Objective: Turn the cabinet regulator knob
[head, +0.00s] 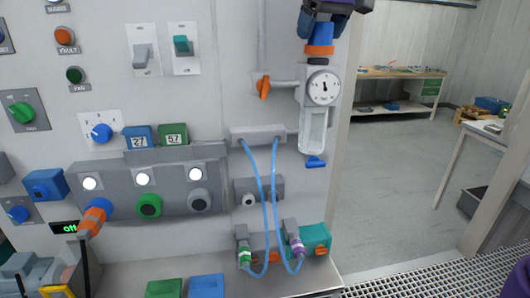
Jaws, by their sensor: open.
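The regulator (323,88) is mounted on the right end of the grey cabinet face, with a round white gauge, a clear bowl below and a small blue piece at the bottom. Its knob (320,50) stands on top, with an orange band and a blue part above it. My gripper (322,14), dark with purple parts, is at the top edge of the head view, at the knob's upper end and partly cut off. It is open. Its fingertips are not clear, and I cannot tell whether they touch the knob.
An orange valve handle (264,88) sits left of the regulator. Blue hoses (274,190) loop down below it to fittings above the cabinet ledge. Switches and coloured knobs fill the panel to the left. Open floor (385,180) lies right, with a workbench (390,73) beyond.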

